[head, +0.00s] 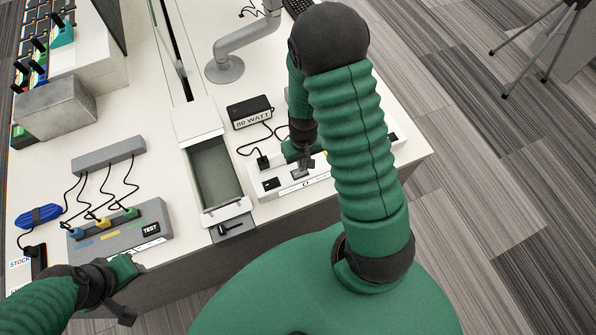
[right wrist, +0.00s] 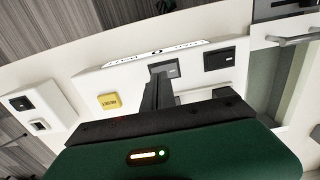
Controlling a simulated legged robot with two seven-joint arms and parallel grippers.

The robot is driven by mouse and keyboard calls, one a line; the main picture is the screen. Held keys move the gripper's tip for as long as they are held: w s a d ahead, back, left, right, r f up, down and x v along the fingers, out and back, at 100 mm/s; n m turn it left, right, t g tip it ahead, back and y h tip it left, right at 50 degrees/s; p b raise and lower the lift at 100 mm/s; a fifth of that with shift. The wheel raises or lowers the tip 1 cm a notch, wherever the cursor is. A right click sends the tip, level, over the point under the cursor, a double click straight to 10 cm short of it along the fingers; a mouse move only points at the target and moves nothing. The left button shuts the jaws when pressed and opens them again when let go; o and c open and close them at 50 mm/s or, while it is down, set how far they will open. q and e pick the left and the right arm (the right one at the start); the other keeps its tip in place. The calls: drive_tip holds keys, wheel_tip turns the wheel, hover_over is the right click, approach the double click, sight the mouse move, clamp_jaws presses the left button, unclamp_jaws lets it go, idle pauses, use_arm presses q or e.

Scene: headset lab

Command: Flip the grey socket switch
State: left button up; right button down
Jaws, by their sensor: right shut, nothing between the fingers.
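The grey socket switch (head: 299,174) sits on a white panel (head: 320,186) near the table's front edge. In the right wrist view the grey switch (right wrist: 168,67) lies just beyond my fingertips, which partly cover it. My right gripper (head: 304,164) is shut and empty, pointing down at the panel over the switch. Its dark fingers (right wrist: 157,80) also show in the right wrist view. I cannot tell whether they touch the switch or which way it is tilted. My left gripper (head: 125,290) is at the lower left, away from the panel; its jaw opening is unclear.
A yellow button (right wrist: 109,102) is also on the panel. An 80 WATT adapter (head: 250,112) with cables stands behind. An open grey tray (head: 205,215) lies left, then a TEST box (head: 118,240) with coloured plugs.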

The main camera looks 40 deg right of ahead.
drive_tip(key=shift+d+f, duration=0.35)
drive_tip(key=shift+d, duration=0.15)
drive_tip(key=shift+a+f+b, duration=0.2)
drive_tip(key=shift+a+b, duration=0.2)
drive_tip(key=shift+a, duration=0.05)
use_arm(q)
drive_tip(key=shift+d+f, duration=0.1)
drive_tip(key=shift+f, duration=0.3)
drive_tip(key=shift+d, duration=0.1)
use_arm(e)
drive_tip(key=shift+f, duration=0.15)
